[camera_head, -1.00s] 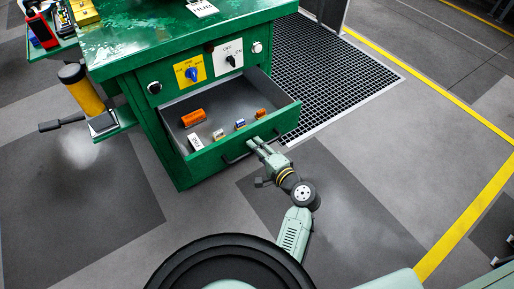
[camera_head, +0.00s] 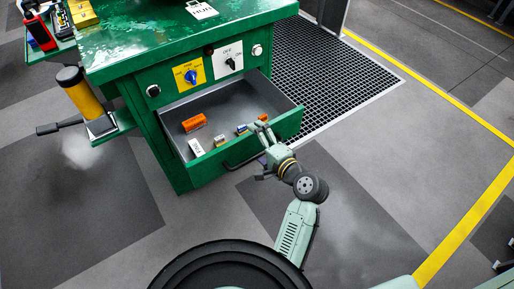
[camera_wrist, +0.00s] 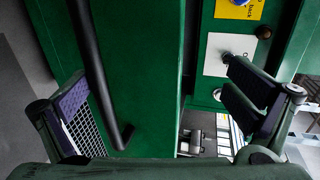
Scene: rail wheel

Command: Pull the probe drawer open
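The green probe drawer (camera_head: 225,158) stands open under the workbench in the head view, its grey inside showing. Its black bar handle (camera_head: 238,162) is on the front panel; my gripper partly covers the handle's right end. My gripper (camera_head: 263,132) is at the right part of the drawer front, fingertips near its top edge. In the wrist view my gripper (camera_wrist: 155,88) is open, fingers wide apart. The green front panel (camera_wrist: 140,70) and the handle (camera_wrist: 90,50) appear between the fingers. I cannot tell whether either finger touches the drawer.
The drawer holds an orange block (camera_head: 194,122), a white labelled piece (camera_head: 196,147) and other small items. The green workbench (camera_head: 150,45) has switches above the drawer. A yellow cylinder tool (camera_head: 84,95) sits on a left side shelf. Floor right of the drawer is free.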

